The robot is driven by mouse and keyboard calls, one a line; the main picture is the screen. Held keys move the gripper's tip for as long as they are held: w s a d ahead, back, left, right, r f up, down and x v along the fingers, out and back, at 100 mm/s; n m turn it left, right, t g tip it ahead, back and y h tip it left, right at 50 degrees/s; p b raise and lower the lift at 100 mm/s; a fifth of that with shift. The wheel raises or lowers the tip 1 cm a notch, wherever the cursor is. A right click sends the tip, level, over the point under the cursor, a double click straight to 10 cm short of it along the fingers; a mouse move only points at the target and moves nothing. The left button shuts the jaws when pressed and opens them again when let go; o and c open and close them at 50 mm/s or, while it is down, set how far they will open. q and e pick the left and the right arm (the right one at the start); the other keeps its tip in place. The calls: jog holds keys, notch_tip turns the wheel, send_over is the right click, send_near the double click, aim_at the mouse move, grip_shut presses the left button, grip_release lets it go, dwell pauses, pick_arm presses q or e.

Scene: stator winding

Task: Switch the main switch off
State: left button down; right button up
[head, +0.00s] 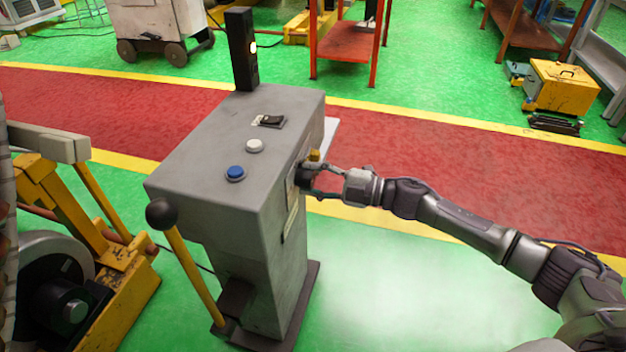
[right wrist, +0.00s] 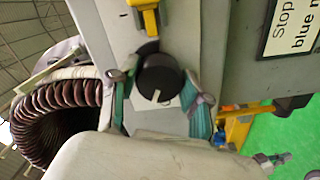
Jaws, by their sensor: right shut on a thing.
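The main switch (right wrist: 160,76) is a round black knob with a white mark, on a light plate on the side of the grey control pedestal (head: 238,200). In the right wrist view the white mark sits at the lower edge of the knob. My right gripper (head: 310,180) reaches in from the right in the head view. It is shut on the knob, with one finger on each side of it in the right wrist view (right wrist: 160,88). In the head view the gripper partly hides the knob. My left gripper is not in view.
A yellow part (right wrist: 146,16) sits just above the knob. The pedestal top has a blue button (head: 235,173), a white button (head: 254,146), a small black switch (head: 270,121) and a black post (head: 241,50). A ball-ended yellow lever (head: 190,270) stands in front.

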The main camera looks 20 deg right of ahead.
jog(key=n+b, duration=0.1)
jog(key=n, duration=0.2)
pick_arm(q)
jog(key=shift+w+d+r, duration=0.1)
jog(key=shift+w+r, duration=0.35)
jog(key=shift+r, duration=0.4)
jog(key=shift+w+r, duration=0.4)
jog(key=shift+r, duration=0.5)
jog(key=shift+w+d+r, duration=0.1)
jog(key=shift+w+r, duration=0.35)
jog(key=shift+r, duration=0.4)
pick_arm(e)
jog(key=shift+n, duration=1.2)
jog(key=o, duration=1.2)
jog(key=shift+c, duration=0.2)
jog(key=shift+d, duration=0.1)
jog(key=v, duration=1.2)
